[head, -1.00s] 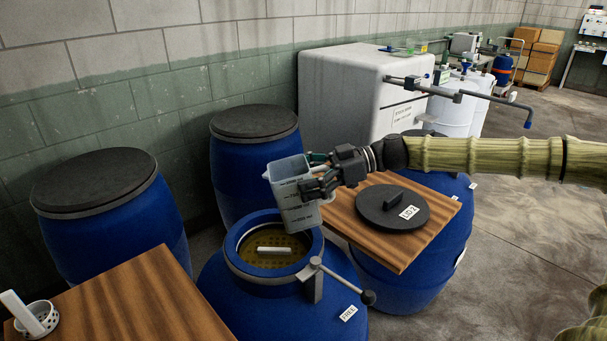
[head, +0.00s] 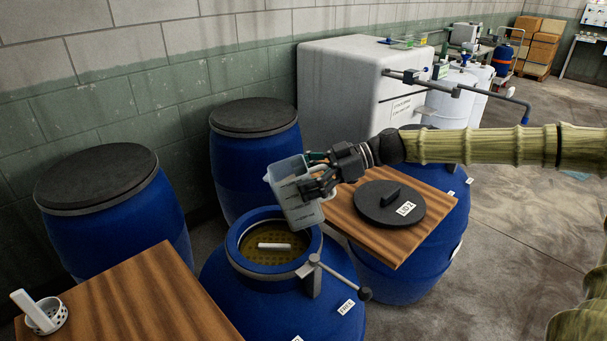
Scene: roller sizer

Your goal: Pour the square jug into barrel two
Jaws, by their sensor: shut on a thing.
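The square jug (head: 291,187) is a translucent grey, square-sided container. It is held above the right part of the open barrel's mouth, tilted with its upper end leaning left. My gripper (head: 315,186) is shut on the jug's right side, and its fingers cover part of it. No liquid stream is visible. The open blue barrel (head: 230,306) has a perforated yellowish inner surface with a white bar (head: 274,246) across it. A round black lid marked LID 2 (head: 375,205) lies on a wooden board (head: 388,245) to the right.
Closed blue barrels (head: 107,200) (head: 255,150) stand behind and left. A wooden top (head: 140,300) at front left bears a perforated white cup (head: 47,316). A white cabinet (head: 345,85) stands behind.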

